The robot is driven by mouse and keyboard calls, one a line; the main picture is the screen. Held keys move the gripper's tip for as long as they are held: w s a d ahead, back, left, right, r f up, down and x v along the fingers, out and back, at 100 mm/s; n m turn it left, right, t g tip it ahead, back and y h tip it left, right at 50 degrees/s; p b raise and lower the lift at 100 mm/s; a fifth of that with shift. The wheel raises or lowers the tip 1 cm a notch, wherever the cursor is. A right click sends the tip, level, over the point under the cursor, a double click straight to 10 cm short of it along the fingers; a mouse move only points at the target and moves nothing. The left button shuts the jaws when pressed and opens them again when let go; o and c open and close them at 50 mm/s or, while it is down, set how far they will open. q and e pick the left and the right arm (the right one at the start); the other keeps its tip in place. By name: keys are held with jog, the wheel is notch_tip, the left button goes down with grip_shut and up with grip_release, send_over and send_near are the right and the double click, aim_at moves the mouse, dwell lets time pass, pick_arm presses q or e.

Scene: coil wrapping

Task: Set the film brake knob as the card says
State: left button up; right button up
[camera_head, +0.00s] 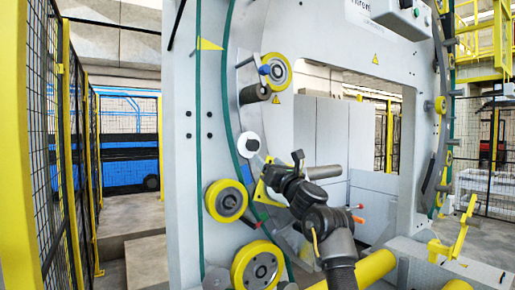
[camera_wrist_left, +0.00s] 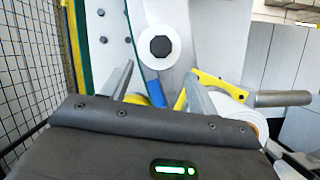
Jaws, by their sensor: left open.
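A round white dial with a dark, many-sided knob (camera_wrist_left: 160,46) at its centre sits on the grey machine face in the left wrist view. It seems to be the brake knob; in the head view it shows as a small white disc (camera_head: 249,143). My left gripper (camera_wrist_left: 158,72) is open and empty, its two fingers apart just below the dial in the wrist view. In the head view my left gripper (camera_head: 262,167) is small, just below and right of the disc, apart from it as far as I can tell. I cannot make out a card. My right gripper is not in view.
Yellow rollers (camera_head: 226,201) stand out below the dial, with another roller (camera_head: 275,71) above it. A yellow bracket (camera_wrist_left: 209,81) and a grey bar (camera_wrist_left: 281,98) lie close to the right of my gripper. A mesh fence (camera_head: 52,150) stands at the left.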

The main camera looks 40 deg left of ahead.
aim_at(255, 147)
pick_arm(q)
jog(key=p+x, duration=0.4)
jog(key=x, duration=0.5)
jog(key=shift+d+r, duration=0.1)
jog(key=shift+r, duration=0.05)
jog(key=shift+w+a+r+p, duration=0.1)
jog(key=shift+w+a+p, duration=0.2)
jog(key=shift+a+p, duration=0.2)
jog(key=shift+c, duration=0.2)
jog(key=c, duration=0.9)
jog(key=shift+c, duration=0.2)
